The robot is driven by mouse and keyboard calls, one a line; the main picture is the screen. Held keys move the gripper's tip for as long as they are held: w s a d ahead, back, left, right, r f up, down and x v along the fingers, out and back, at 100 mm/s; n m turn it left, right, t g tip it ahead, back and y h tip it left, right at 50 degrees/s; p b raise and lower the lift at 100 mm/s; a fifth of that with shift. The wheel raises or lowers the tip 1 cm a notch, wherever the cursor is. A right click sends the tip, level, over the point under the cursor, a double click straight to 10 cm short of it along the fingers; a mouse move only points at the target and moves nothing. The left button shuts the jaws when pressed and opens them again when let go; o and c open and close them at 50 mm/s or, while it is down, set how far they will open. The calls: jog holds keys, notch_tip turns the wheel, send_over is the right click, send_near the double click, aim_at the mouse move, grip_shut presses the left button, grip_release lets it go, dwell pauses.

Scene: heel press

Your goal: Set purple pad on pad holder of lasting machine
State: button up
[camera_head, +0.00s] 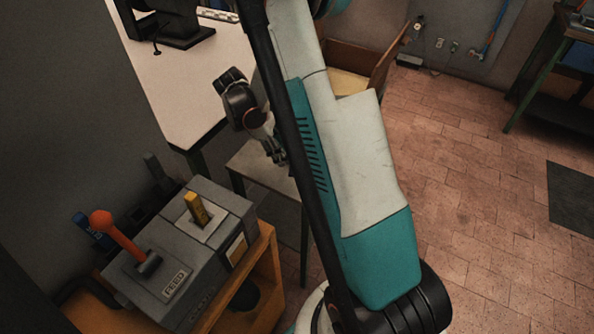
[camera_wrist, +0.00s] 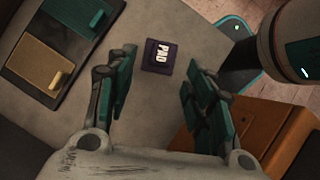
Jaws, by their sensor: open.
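The purple pad (camera_wrist: 157,57), a small dark block with a white "PAD" label, lies on a grey surface in the wrist view. My gripper (camera_wrist: 159,72) is open and empty, with its teal-lined fingers on either side of the view and the pad beyond, between their tips. In the head view my gripper (camera_head: 274,152) hangs over a small grey table, and my arm covers part of the scene; I cannot make out the pad there. I cannot identify the pad holder. A grey machine (camera_head: 225,235) with an orange lever and a "FEED" label stands at lower left.
A dark tray (camera_wrist: 27,80) with green and yellow plates lies left of the pad. An orange-brown drawer unit (camera_wrist: 262,112) is at right. A pale worktable (camera_head: 190,90) bears black equipment at the back left. Tiled floor (camera_head: 480,200) is open at right.

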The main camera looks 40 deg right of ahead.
aim_at(296, 163)
jog(key=b+x, duration=0.2)
jog(key=x, duration=0.3)
jog(key=shift+s+d+f, duration=0.15)
jog(key=shift+s+f, duration=0.05)
jog(key=shift+s, duration=0.1)
grip_shut()
